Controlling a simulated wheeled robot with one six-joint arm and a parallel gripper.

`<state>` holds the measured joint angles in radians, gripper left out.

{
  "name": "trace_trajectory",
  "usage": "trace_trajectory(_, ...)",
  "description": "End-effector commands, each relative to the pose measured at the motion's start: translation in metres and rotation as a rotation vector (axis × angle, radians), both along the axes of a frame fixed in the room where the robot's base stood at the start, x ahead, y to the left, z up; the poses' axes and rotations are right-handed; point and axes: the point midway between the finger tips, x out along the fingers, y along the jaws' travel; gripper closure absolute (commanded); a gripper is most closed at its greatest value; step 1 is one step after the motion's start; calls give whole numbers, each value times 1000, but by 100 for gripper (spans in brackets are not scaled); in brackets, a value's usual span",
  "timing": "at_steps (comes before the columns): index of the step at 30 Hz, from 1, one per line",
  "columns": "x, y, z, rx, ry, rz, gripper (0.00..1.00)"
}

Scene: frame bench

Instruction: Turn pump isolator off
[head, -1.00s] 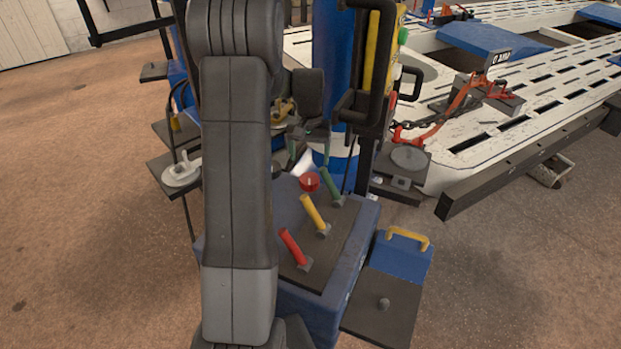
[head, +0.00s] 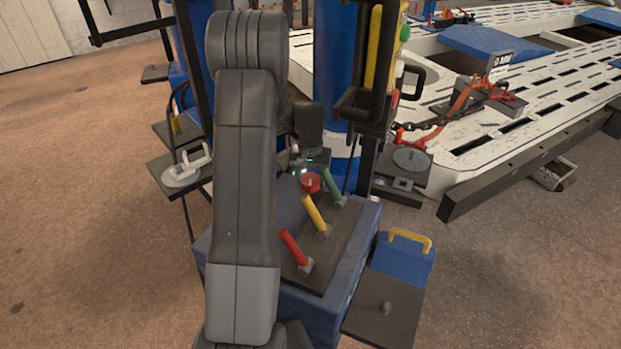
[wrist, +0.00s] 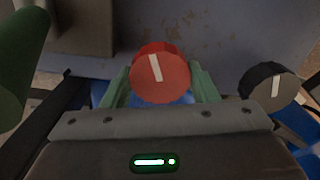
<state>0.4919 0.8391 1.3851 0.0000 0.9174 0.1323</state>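A round red knob with a white line (wrist: 160,75) is in the upper middle of the wrist view; its line is near upright, its top leaning slightly left. I take it as the pump isolator. It also shows in the head view as a red knob (head: 310,184) at the back of the blue lever box (head: 350,262). My gripper (wrist: 160,82) has one green finger on each side of the knob. The fingers look open, with narrow gaps to the knob; contact is not clear. In the head view my gripper (head: 304,170) is beside the knob, partly hidden.
A black knob with a white line (wrist: 270,88) is right of the red one in the wrist view. Red (head: 294,248), yellow (head: 314,212) and green (head: 332,184) levers stand close by on the box. A blue column (head: 335,60) rises behind.

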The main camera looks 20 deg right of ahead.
Motion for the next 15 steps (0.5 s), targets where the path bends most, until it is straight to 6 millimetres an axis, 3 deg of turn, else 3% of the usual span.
trace_trajectory(1,0,0,0,0,0,0,58)
trace_trajectory(3,0,0,0,0,0,0,69)
trace_trajectory(15,0,0,1,0,0,72,69)
